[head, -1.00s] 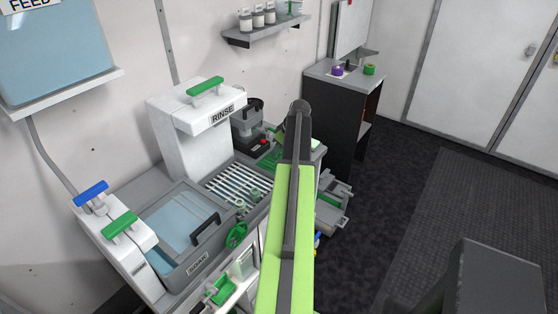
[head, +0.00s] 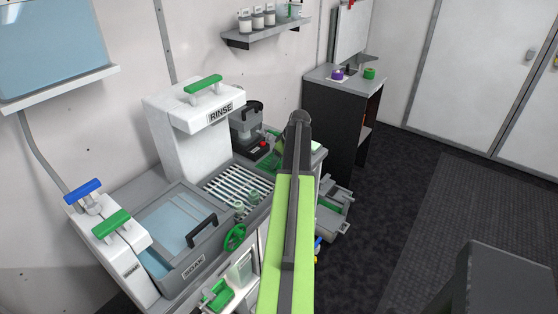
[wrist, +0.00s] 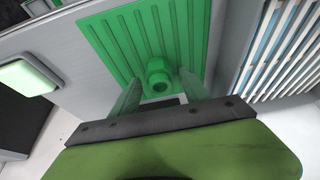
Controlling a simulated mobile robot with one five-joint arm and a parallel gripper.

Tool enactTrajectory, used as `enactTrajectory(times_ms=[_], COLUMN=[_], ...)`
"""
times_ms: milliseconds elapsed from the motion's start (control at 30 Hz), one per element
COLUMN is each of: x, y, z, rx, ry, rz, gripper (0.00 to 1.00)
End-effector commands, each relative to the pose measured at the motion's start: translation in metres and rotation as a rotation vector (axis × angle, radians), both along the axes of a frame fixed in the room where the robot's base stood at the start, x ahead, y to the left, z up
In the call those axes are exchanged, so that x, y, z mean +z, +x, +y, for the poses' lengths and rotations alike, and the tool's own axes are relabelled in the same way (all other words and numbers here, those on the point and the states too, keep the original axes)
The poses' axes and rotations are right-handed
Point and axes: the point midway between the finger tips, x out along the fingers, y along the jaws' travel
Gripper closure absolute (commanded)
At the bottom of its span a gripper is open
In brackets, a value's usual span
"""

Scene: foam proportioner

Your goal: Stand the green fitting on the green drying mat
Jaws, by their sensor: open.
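The green fitting (wrist: 158,78) is on the ribbed green drying mat (wrist: 115,40) in the wrist view, near the mat's near edge. It shows a wider collar and a round end toward the camera; it looks upright, though seen steeply from above. My gripper (wrist: 160,88) is open, with one translucent green finger on each side of the fitting and a visible gap to each. In the head view my arm hides the gripper, the fitting and most of the mat.
A slatted rack (wrist: 285,50) lies right of the mat in the wrist view; a pale green-lit block (wrist: 28,76) is at left. In the head view, the white RINSE unit (head: 190,130), lidded basin (head: 185,235) and dark device (head: 246,128) stand nearby.

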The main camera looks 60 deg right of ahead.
Motion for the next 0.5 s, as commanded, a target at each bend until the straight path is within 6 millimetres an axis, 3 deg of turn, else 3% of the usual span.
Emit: enactTrajectory(times_ms=[267, 500], x=[0.012, 0.056], y=[-0.002, -0.018], z=[0.001, 0.003], rx=[0.000, -0.002], ry=[0.000, 0.001], rz=[0.000, 0.000], gripper=[0.46, 0.46])
